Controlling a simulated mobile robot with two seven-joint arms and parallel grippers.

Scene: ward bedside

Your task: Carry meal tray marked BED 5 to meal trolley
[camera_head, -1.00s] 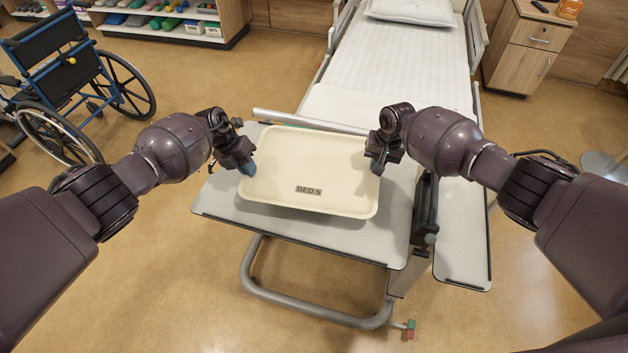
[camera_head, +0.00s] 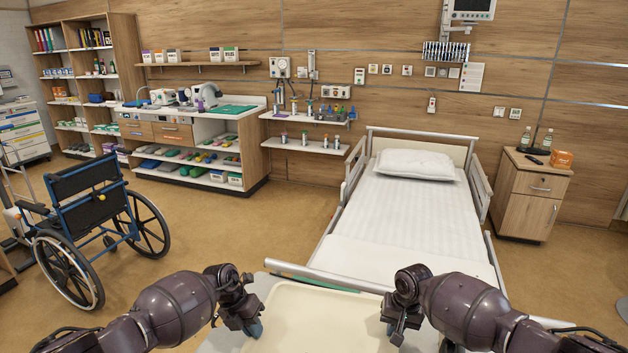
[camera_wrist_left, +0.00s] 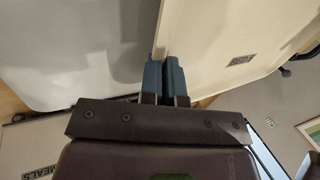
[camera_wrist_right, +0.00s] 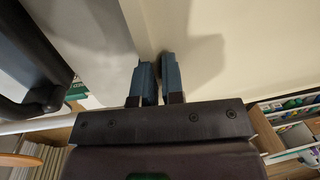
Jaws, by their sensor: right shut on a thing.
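The cream meal tray (camera_head: 310,322) is at the bottom of the head view, its near part cut off. Its dark label shows in the left wrist view (camera_wrist_left: 241,60), too small to read there. My left gripper (camera_head: 255,328) is at the tray's left edge; in the left wrist view its blue fingers (camera_wrist_left: 166,80) are close together with the rim between them. My right gripper (camera_head: 391,328) is shut on the tray's right rim, also seen in the right wrist view (camera_wrist_right: 158,80). A panel lettered MEALS (camera_wrist_left: 38,165) shows at the left wrist view's lower left.
The grey overbed table (camera_wrist_left: 85,50) is beside the tray. The bed (camera_head: 415,210) with its rail is just beyond. A wheelchair (camera_head: 95,220) stands at the left, and a bedside cabinet (camera_head: 530,200) at the right. Floor (camera_head: 230,225) is clear between wheelchair and bed.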

